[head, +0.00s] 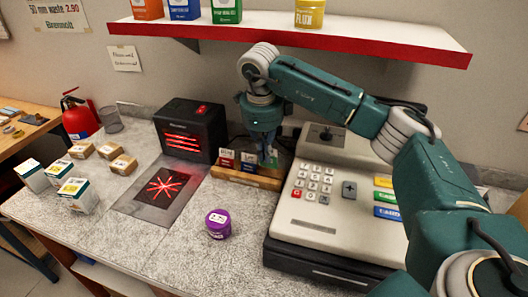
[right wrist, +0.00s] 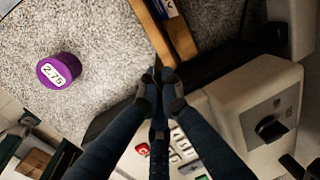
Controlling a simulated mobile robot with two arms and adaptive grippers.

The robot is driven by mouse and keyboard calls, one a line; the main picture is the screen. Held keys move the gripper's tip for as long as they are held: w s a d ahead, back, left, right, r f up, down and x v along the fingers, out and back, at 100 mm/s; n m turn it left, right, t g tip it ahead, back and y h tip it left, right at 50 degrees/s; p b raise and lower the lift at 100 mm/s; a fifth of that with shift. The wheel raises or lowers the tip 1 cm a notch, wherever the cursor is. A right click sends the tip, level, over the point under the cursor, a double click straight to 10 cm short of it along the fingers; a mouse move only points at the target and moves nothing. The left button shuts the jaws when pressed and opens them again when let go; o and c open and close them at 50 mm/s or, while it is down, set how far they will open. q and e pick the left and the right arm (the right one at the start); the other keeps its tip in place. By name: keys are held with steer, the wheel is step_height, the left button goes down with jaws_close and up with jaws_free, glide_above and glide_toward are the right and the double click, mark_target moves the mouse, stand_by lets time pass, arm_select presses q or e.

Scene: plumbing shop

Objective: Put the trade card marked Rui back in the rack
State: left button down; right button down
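The wooden rack (head: 240,177) stands on the counter between the black heater and the till. A red card (head: 227,158) and a blue card (head: 248,161) stand in it. A green card (head: 272,158) shows at its right end, partly behind my fingers. I cannot read the names, so I cannot tell which is Rui. My right gripper (head: 267,158) points down at the rack's right end. In the right wrist view its fingertips (right wrist: 160,82) are together beside the rack's end (right wrist: 180,40), with no card clearly visible between them. My left gripper is out of view.
The till (head: 325,205) stands close on the right of the rack. A purple tub (head: 218,223) sits in front. A red-edged shelf (head: 300,38) hangs above.

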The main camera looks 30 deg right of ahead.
steer(key=shift+w+d+f, duration=0.25)
steer(key=shift+f, duration=0.1)
steer(key=shift+w+d+f, duration=0.2)
steer(key=shift+f, duration=0.05)
steer(key=shift+w+d+f+b, duration=0.4)
steer(key=shift+d+f+b, duration=0.05)
steer(key=shift+f, duration=0.15)
steer(key=shift+w+d+f+b, duration=0.4)
steer(key=shift+d+f+b, duration=0.05)
steer(key=shift+f, duration=0.3)
steer(key=shift+f+b, duration=0.6)
steer(key=shift+b, duration=0.05)
steer(key=shift+f+b, duration=0.55)
steer(key=shift+f, duration=0.3)
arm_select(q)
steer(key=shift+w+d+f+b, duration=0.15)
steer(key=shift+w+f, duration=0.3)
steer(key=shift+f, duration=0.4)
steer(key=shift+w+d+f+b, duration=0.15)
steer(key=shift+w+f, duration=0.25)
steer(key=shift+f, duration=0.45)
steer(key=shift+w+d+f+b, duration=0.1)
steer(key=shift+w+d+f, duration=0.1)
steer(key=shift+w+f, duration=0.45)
arm_select(e)
steer(key=shift+f, duration=0.85)
